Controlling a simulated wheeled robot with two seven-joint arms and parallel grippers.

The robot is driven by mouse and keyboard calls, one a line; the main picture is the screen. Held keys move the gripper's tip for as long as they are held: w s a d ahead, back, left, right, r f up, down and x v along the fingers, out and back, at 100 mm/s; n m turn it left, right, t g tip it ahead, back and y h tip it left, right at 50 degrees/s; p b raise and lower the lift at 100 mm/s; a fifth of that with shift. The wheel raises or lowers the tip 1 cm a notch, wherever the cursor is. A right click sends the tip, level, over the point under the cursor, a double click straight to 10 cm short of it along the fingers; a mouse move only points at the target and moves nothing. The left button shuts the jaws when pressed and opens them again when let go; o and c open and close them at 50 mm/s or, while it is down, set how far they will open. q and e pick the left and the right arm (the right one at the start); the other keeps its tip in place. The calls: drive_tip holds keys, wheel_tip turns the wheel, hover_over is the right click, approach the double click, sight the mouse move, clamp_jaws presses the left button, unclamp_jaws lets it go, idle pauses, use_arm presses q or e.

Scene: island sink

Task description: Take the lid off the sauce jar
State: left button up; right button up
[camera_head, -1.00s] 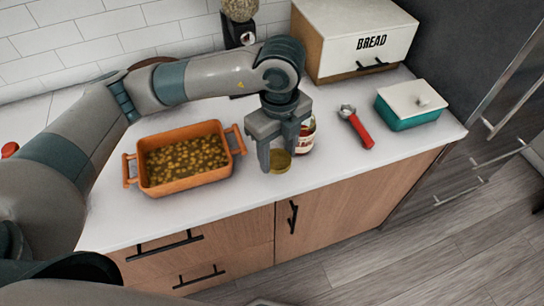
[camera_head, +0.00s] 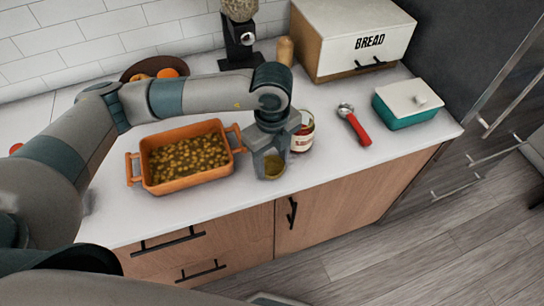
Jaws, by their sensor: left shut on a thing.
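My left gripper (camera_head: 270,164) points down over the counter, in front of the orange dish's right side. I cannot tell whether the lid touches the counter. The sauce jar (camera_head: 303,135), with a white and red label, stands upright just right of and behind the gripper, apart from the lid. Its left edge is partly hidden by the gripper. My right gripper is not in view.
An orange baking dish (camera_head: 143,178) of food stands to the left. A red-handled tool (camera_head: 358,128), a teal butter dish (camera_head: 405,112) and a bread box (camera_head: 352,45) are to the right. A fruit bowl (camera_head: 128,74) and a grinder (camera_head: 240,38) stand behind. The counter's front edge is close.

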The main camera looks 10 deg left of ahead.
sight(272, 165)
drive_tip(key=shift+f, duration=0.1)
use_arm(q)
drive_tip(key=shift+f, duration=0.15)
drive_tip(key=o, duration=1.2)
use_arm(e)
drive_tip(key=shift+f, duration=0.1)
use_arm(q)
drive_tip(key=shift+r, duration=0.4)
wheel_tip(272, 165, up, 12)
drive_tip(key=b, duration=0.3)
drive_tip(key=shift+f+b, duration=0.25)
drive_tip(key=shift+b, duration=0.15)
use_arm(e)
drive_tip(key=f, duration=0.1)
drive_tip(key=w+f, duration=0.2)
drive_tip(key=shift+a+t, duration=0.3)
